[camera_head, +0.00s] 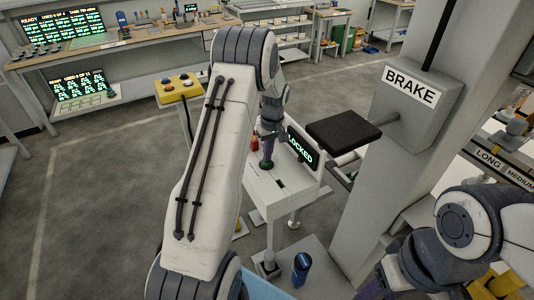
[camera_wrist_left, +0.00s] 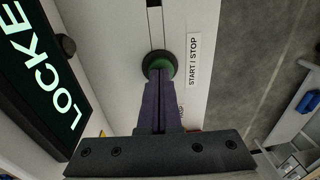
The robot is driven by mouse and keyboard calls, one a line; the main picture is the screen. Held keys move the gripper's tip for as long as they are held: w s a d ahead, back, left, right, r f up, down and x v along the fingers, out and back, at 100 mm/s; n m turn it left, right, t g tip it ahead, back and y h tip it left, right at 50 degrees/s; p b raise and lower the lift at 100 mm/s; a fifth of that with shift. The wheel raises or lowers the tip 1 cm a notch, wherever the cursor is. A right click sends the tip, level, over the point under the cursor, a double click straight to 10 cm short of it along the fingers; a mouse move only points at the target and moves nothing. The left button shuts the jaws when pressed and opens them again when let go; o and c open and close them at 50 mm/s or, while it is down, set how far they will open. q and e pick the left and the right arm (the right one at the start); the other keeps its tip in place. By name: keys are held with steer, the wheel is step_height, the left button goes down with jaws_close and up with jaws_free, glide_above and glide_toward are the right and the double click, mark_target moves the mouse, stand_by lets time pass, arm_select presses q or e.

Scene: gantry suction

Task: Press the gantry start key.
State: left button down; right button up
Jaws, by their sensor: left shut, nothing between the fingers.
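The start key is a green round button in a black collar (camera_wrist_left: 158,60) on a pale panel, next to a START / STOP label (camera_wrist_left: 193,60). The green button also shows in the head view (camera_head: 266,164), on the pale console (camera_head: 270,192). My left gripper (camera_wrist_left: 158,76) is shut and empty, its purple fingertips over the near part of the button. I cannot tell whether they touch it. It shows in the head view (camera_head: 267,156) too, partly behind my arm. A dark screen (camera_wrist_left: 42,85) beside the key reads LOCKED. My right gripper (camera_head: 376,288) is only partly visible at the bottom edge.
A red button (camera_head: 254,143) stands near the green one. A grey post with a BRAKE box (camera_head: 412,97) and black pad (camera_head: 343,131) stands right of the console. A yellow button box (camera_head: 178,89) is behind left. Open floor (camera_head: 100,190) lies left of my arm.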

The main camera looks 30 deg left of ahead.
mark_target(271, 162)
arm_select(q)
step_height(271, 162, down, 2)
steer(key=shift+f+b, duration=0.15)
steer(key=shift+b, duration=0.8)
steer(key=shift+s, duration=0.2)
steer(key=shift+f, duration=0.1)
steer(key=r+p, duration=0.1)
steer(key=r, duration=0.1)
steer(key=r+p, duration=0.3)
steer(key=shift+w+d+r, duration=0.15)
steer(key=shift+w+r, duration=0.2)
steer(key=shift+r+b, duration=0.4)
steer(key=shift+b, duration=0.5)
step_height(271, 162, up, 9)
steer(key=b, duration=0.2)
steer(key=shift+w+d+f, duration=0.2)
steer(key=shift+w+d, duration=0.05)
steer(key=shift+d, duration=0.1)
